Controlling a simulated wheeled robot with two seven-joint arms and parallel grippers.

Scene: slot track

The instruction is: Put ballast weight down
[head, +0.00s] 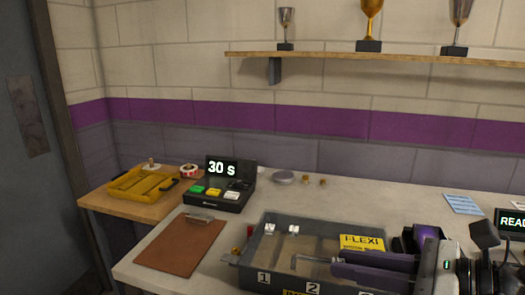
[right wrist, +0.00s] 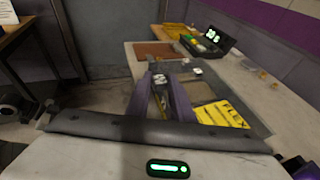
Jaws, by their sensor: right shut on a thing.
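My right gripper (head: 335,268) comes in from the right with its purple fingers low over the grey tray (head: 254,262). It is shut on a small grey metal piece at its fingertips, which may be the ballast weight; the fingers hide most of it. In the right wrist view the purple fingers (right wrist: 168,88) reach out over the tray. Two small silvery pieces (head: 270,229) (head: 293,230) sit in the back left part of the tray. I cannot tell whether the held piece touches the tray floor. My left gripper is not in view.
A brown clipboard (head: 181,248) lies left of the tray. A timer box (head: 220,190) reading 30 S stands behind it, and a yellow organiser (head: 142,184) is at the far left. A yellow FLEXI label (head: 362,243) is at the tray's right.

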